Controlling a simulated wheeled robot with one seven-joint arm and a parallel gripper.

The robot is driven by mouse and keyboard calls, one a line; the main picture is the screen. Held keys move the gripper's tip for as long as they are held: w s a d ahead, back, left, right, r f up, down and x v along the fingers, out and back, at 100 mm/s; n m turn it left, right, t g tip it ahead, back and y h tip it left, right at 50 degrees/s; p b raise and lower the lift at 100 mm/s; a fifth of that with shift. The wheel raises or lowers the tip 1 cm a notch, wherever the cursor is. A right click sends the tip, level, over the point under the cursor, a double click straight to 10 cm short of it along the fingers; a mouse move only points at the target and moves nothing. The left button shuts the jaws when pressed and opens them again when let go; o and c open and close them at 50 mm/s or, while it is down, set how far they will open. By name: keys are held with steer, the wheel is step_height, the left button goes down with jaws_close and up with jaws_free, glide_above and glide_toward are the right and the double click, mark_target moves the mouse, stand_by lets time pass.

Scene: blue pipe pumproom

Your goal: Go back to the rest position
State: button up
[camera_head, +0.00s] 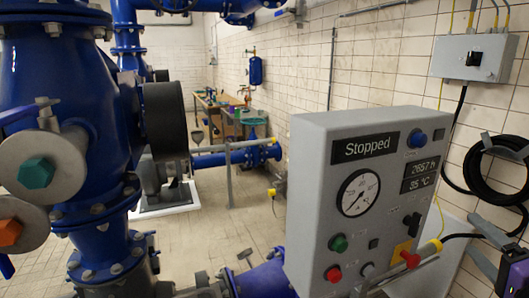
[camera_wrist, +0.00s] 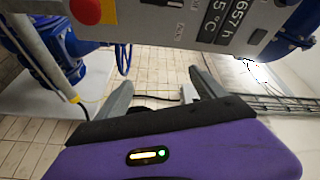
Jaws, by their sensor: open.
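My gripper (camera_head: 478,238) is at the right edge of the head view, beside the lower right of the grey control box (camera_head: 318,190). Its purple body is partly cut off by the picture edge. In the wrist view my gripper (camera_wrist: 160,84) has its two grey fingers spread apart, with nothing between them. The control box (camera_wrist: 190,22) shows upside down there, at the top. Its display (camera_head: 365,147) reads "Stopped". A red knob on a yellow plate (camera_head: 403,250) sits at its lower right.
A coiled black hose (camera_head: 497,170) and a grey switch box (camera_head: 473,58) are on the tiled wall to the right. Large blue pipes and a valve (camera_head: 75,130) fill the left. A workbench (camera_head: 215,110) stands at the back. Tiled floor (camera_head: 215,232) is open in the middle.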

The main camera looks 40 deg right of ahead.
steer(key=w+a+f+n+b, duration=0.1)
steer(key=a+f+n, duration=0.3)
steer(key=a, duration=0.3)
steer(key=w+a+f+n+y+b, duration=0.1)
steer(key=a+f+n, duration=0.35)
steer(key=a, duration=0.35)
steer(key=w+a+f+n+b, duration=0.1)
steer(key=a+f+n, duration=0.35)
steer(key=a, duration=0.25)
steer(key=s+a+f+n+y, duration=0.2)
steer(key=s+a+y, duration=0.1)
steer(key=a, duration=0.4)
steer(key=s+a+f+n+y+b, duration=0.1)
steer(key=s+a+f+n+y, duration=0.2)
steer(key=a, duration=0.4)
steer(key=s+a+f+n+y, duration=0.2)
steer(key=s+a+n+y, duration=0.1)
steer(key=a, duration=0.5)
steer(key=shift+s+f+y+b, duration=0.3)
steer(key=shift+s+y+b, duration=0.05)
steer(key=shift+y, duration=0.15)
steer(key=shift+a, duration=0.1)
steer(key=shift+c, duration=0.2)
